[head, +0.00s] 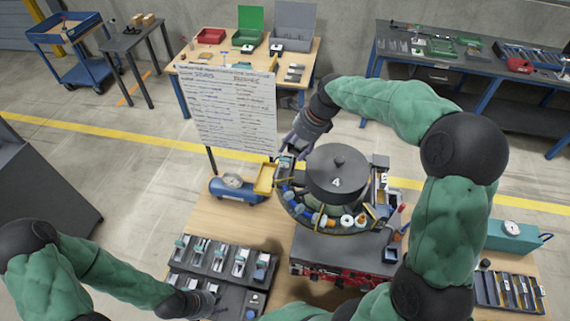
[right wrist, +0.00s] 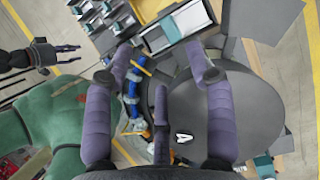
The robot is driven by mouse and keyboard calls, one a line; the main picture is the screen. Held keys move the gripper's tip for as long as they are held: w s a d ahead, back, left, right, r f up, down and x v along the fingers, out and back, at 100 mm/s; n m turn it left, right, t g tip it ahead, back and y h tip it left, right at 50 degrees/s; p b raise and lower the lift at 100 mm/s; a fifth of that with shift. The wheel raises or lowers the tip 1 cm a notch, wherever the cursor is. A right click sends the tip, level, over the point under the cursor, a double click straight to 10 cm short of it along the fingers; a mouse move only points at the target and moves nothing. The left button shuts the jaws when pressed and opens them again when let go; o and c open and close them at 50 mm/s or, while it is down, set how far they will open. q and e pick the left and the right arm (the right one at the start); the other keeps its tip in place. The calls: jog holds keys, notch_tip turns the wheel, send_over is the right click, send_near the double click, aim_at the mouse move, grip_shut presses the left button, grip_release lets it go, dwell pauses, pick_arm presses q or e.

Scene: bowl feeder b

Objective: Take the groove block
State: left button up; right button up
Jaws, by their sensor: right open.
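A grey and teal block (right wrist: 178,24) lies beyond my fingers in the right wrist view, near the rim of the round bowl feeder (head: 338,180). It looks like the groove block, though I cannot be sure. In the head view a small teal and grey piece (head: 286,163) shows by the feeder's upper left.
A dark tray (head: 205,268) with several teal and white pieces lies at the front left. A yellow chute and blue unit (head: 238,188) stand left of the feeder. A written board (head: 230,108) rises behind. A teal box with a dial (head: 510,235) is at right.

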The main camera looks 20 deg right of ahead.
aim_at(285, 160)
jog(key=x, duration=0.4)
jog(key=shift+w+d+f, duration=0.1)
jog(key=shift+d+f, duration=0.05)
jog(key=shift+d, duration=0.05)
jog(key=x, duration=0.3)
jog(key=p+x, duration=0.1)
jog(key=shift+w+d+f, duration=0.2)
jog(key=shift+w, duration=0.05)
jog(key=shift+s, duration=0.1)
grip_shut()
